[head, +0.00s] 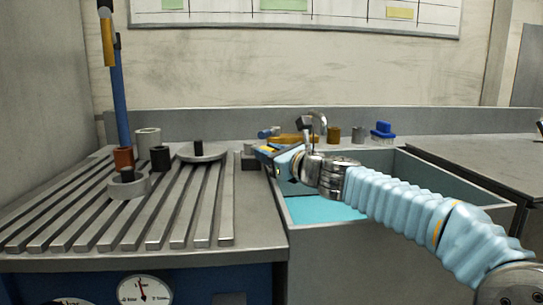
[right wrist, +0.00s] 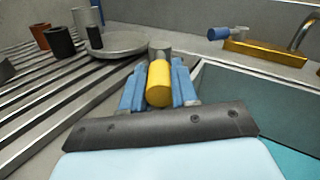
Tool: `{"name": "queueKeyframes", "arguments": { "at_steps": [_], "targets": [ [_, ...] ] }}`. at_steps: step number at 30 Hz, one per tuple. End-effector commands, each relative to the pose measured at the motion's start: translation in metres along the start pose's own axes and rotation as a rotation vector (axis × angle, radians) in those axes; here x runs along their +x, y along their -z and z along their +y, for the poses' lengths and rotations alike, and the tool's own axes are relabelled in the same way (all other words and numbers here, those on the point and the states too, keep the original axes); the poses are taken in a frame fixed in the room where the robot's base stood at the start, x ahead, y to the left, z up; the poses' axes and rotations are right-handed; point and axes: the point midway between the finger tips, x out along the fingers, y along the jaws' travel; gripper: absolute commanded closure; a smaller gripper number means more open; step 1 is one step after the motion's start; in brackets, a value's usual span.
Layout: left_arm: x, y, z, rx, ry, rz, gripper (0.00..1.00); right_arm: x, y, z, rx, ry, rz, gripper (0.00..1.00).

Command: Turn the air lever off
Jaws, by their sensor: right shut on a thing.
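The air lever shows in the right wrist view as a yellow cylindrical handle (right wrist: 158,84) on a grey fitting at the edge of the slatted bench, beside the sink. My right gripper (right wrist: 158,92) has its blue fingers on both sides of the yellow handle and is shut on it. There the handle is mostly hidden by the gripper. My left gripper is not in view.
The slatted metal bench (head: 70,220) holds several cylinders and a round plate (head: 203,153) left of my gripper. The sink (head: 440,182) lies under my right arm. A yellow-based tap (right wrist: 262,52) stands behind. A blue pole (head: 120,95) rises at the left.

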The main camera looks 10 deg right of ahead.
Motion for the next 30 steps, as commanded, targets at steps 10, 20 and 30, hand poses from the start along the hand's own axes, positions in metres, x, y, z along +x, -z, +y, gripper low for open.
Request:
{"name": "queueKeyframes", "arguments": {
  "at_steps": [10, 20, 30],
  "targets": [
    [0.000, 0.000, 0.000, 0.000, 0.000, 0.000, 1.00, 0.000, 0.001, 0.001, 0.001, -0.001, 0.001, 0.68],
    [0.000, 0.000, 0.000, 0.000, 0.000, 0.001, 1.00, 0.000, 0.000, 0.000, 0.001, 0.000, 0.000, 0.46],
    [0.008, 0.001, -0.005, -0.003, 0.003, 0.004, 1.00, -0.034, 0.001, -0.001, 0.000, 0.003, -0.002, 0.46]
  ]
}}
